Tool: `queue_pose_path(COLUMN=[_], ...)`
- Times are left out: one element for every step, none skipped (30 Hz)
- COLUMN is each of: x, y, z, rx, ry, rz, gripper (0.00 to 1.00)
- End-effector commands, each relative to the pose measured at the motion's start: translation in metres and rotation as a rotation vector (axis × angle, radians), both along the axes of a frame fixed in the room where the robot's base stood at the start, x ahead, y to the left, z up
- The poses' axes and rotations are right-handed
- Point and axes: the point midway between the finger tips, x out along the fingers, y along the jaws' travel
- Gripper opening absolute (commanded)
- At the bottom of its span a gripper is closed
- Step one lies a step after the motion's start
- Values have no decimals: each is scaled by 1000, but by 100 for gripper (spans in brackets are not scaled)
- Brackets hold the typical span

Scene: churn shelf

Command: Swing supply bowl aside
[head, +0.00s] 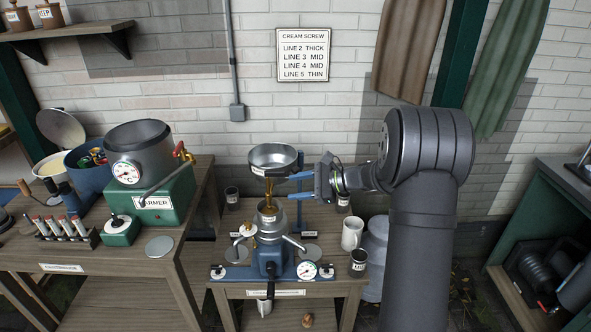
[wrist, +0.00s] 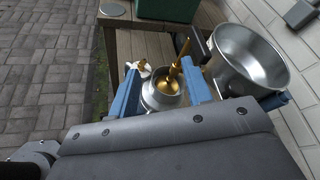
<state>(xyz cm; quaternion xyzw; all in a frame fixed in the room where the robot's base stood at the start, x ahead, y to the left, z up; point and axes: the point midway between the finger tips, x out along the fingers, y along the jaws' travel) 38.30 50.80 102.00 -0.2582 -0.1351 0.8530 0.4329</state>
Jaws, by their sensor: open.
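The supply bowl (head: 273,157) is a wide, shallow silver bowl at the top of the cream separator, and looks empty inside. It also shows in the wrist view (wrist: 247,57), to the right of my fingers. A brass spout (head: 269,186) stands below it, over the silver separator top (head: 270,214). My gripper (head: 291,185) comes in from the right with blue fingers apart, just below and right of the bowl. In the wrist view my gripper (wrist: 160,67) is open, with the brass spout and silver cup showing between the fingers. I cannot tell whether a finger touches anything.
A blue post (head: 300,205) stands right behind my fingers. A white mug (head: 352,233) and dark cups stand on the table's right side. At the left, a bench (head: 160,270) carries a green warmer (head: 160,200) with a pot. A brick wall is behind.

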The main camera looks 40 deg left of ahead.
Motion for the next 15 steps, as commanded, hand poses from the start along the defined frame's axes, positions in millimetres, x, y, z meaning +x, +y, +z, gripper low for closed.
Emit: queue_pose_path(x=[11, 17, 26, 33, 39, 48, 53, 59, 65, 69, 73, 77, 79, 81, 82], y=[-12, -18, -26, -32, -38, -46, -52, -58, -65, -69, -73, -77, -80, -81, -81], z=[-4, -6, -8, -9, -11, -13, -14, -15, -17, -18, -19, -21, -22, -22, -23], rx=[21, 36, 56, 72, 84, 104, 116, 129, 143, 152, 161, 168, 172, 175, 178], ry=[95, 149, 217, 267, 313, 367, 403, 437, 475, 499, 520, 542, 554, 564, 572], rz=[-91, -145, -213, -264, -312, -372, -412, -451, -494, -523, -547, -574, -588, -600, -609], gripper=[45, 45, 45, 45, 45, 45, 45, 45, 45, 45, 45, 45, 45, 45, 45])
